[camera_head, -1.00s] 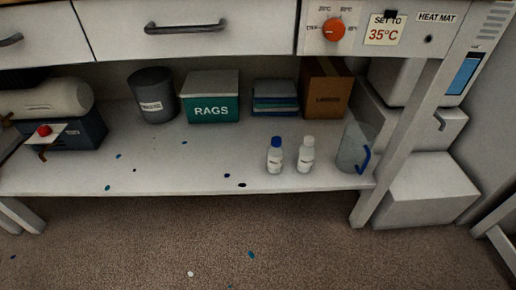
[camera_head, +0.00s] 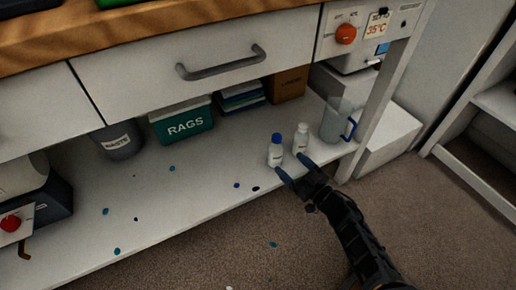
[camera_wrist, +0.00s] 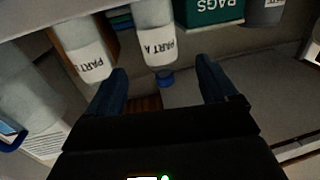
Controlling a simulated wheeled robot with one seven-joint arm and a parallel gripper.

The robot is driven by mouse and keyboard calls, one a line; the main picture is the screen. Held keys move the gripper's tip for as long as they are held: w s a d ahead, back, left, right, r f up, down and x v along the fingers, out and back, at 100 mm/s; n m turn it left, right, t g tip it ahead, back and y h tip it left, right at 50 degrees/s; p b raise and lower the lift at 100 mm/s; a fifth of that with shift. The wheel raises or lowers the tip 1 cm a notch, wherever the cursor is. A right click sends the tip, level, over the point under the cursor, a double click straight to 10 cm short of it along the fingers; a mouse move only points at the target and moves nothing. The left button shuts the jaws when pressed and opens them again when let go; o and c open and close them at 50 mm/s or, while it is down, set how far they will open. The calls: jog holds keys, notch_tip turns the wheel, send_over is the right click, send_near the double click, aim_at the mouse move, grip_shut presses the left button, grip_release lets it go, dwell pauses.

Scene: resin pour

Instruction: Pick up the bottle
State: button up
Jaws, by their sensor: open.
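Two small white bottles stand on the lower shelf in the head view: a blue-capped bottle (camera_head: 275,154) and a white-capped bottle (camera_head: 301,139) beside it. My gripper (camera_head: 292,168) is open, its blue fingers at the shelf's front edge close before the bottles. The wrist view looks upside down. There the blue-capped bottle (camera_wrist: 155,38) reads "PART A" and shows in the gap between my open fingers (camera_wrist: 160,70), its cap pointing down. The white-capped bottle (camera_wrist: 88,52), partly hidden, shows left of the left finger. I see no grip on either bottle.
A clear pitcher (camera_head: 336,122) with a blue handle stands right of the bottles. A drawer front (camera_head: 200,65) overhangs the shelf (camera_head: 190,205).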

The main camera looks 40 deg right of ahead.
aim_at(281, 154)
jog(key=w+b, duration=0.1)
jog(key=w, duration=0.1)
jog(key=shift+w+d, duration=0.15)
jog(key=shift+w, duration=0.15)
jog(key=w, duration=0.2)
jog(key=w+b, duration=0.1)
jog(key=w, duration=0.1)
jog(key=w+b, duration=0.1)
jog(key=shift+w+d+r, duration=0.15)
jog(key=shift+w+d, duration=0.25)
jog(key=c, duration=1.1)
